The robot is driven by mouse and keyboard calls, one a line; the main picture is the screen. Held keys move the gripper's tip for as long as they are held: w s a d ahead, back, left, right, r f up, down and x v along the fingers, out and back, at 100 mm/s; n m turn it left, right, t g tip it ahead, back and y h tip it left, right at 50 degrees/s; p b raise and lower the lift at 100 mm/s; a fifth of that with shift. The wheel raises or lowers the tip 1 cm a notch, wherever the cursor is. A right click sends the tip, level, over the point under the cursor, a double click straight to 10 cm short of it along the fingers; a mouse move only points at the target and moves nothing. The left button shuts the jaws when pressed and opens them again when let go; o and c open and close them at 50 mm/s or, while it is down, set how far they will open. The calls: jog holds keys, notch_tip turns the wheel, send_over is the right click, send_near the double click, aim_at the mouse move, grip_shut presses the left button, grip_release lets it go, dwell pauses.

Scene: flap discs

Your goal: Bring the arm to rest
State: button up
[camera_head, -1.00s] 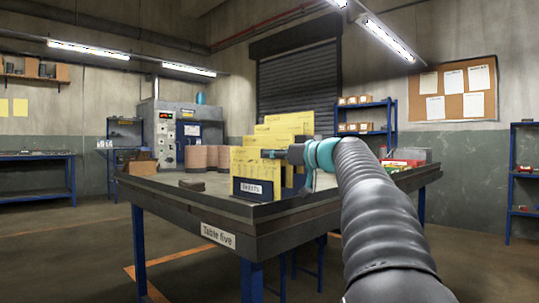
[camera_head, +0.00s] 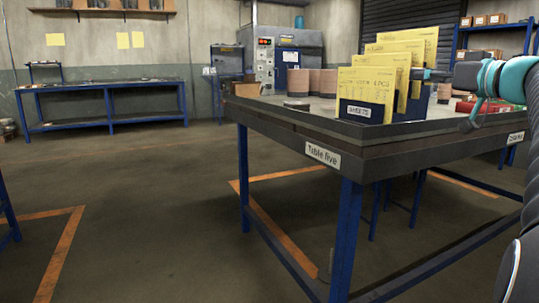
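My arm shows at the right edge in the head view, its dark sleeve running up to a teal wrist joint (camera_head: 490,80). The gripper end (camera_head: 436,75) points left, beside the yellow sheets in the rack on Table five. It is small and partly behind the wrist, so I cannot see its fingers clearly or whether they hold anything. The table (camera_head: 400,158) has a dark rim and blue legs. The yellow sheets (camera_head: 366,86) stand upright in a dark labelled holder (camera_head: 362,112) at its near corner.
Dark disc-like pieces (camera_head: 298,104) lie on the tabletop, with a brown box (camera_head: 243,90) near its left end. A blue workbench (camera_head: 100,88) stands at the far left wall. The floor (camera_head: 140,210) left of the table is open, with orange lines.

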jog(key=d+f+m+h, duration=0.1)
jog(key=f, duration=0.2)
jog(key=d+f+m+g+h, duration=0.1)
jog(key=f+m, duration=0.1)
jog(key=f, duration=0.1)
jog(key=d+f+m+g, duration=0.1)
jog(key=f+m, duration=0.1)
jog(key=f, duration=0.2)
jog(key=shift+w+h, duration=0.3)
jog(key=shift+h, duration=0.1)
jog(key=f+m, duration=0.1)
jog(key=f, duration=0.1)
jog(key=s+f+m+g, duration=0.1)
jog(key=f, duration=0.1)
jog(key=s+a+f+m+g+h+p, duration=0.1)
jog(key=s+a+f+g+p, duration=0.15)
jog(key=s+a+f, duration=0.35)
jog(key=s+a+f+m+g+h+p, duration=0.1)
jog(key=s+a+f+m+g, duration=0.2)
jog(key=f, duration=0.5)
jog(key=s+a+f+n+g+h+p, duration=0.1)
jog(key=s+a+f+n+p, duration=0.3)
jog(key=s+a, duration=1.3)
jog(key=shift+a+n+g+h+p, duration=0.4)
jog(key=shift+n+g+p, duration=0.45)
jog(key=shift+n+p, duration=0.9)
